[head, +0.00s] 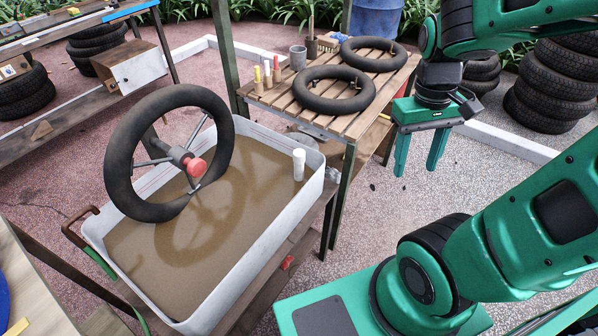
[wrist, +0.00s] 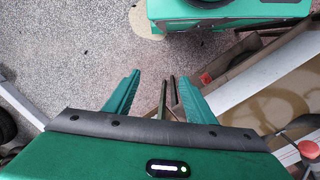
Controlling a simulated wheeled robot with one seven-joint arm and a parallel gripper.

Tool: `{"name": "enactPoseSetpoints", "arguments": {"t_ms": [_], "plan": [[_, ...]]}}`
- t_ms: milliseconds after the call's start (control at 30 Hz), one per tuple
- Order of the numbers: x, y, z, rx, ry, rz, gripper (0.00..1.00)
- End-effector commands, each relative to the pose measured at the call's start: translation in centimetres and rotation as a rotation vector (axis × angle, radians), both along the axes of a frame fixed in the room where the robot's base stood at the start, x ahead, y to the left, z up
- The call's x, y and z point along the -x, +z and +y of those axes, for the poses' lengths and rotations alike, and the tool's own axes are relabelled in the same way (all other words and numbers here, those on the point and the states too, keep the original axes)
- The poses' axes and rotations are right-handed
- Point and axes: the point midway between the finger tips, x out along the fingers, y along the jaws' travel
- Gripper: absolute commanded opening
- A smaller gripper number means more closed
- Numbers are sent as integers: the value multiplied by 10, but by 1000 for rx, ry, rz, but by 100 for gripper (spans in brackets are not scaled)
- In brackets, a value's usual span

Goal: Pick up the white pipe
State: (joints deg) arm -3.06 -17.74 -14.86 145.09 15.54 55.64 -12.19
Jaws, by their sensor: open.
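The white pipe (head: 299,165) is a short white cylinder standing upright at the right end of a pale tub (head: 255,238) of brown water. Its lower end meets the water, and I cannot see what it rests on. My gripper (head: 417,172) is open and empty, fingers pointing down, to the right of the tub and apart from the pipe. In the wrist view its two fingers (wrist: 157,78) spread over the gravel ground, with part of the tub at the right edge. I cannot make out the pipe there.
A black tyre on a wheel stand with a red knob (head: 196,167) rises from the tub's left half. A slatted wooden table (head: 310,112) behind holds two tyres, a grey cup and small bottles. Its corner post stands between gripper and tub. Stacked tyres (head: 550,90) stand back right.

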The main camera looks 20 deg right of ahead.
Motion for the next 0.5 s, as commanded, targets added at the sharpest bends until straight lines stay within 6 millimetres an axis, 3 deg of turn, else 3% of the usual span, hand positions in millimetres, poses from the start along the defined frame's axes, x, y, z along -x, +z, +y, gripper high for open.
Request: {"name": "enactPoseSetpoints", "arguments": {"t_ms": [100,500], "plan": [[-26,-18,10,39,191,64,50],[-101,-74,54,240,826,265,50]]}}
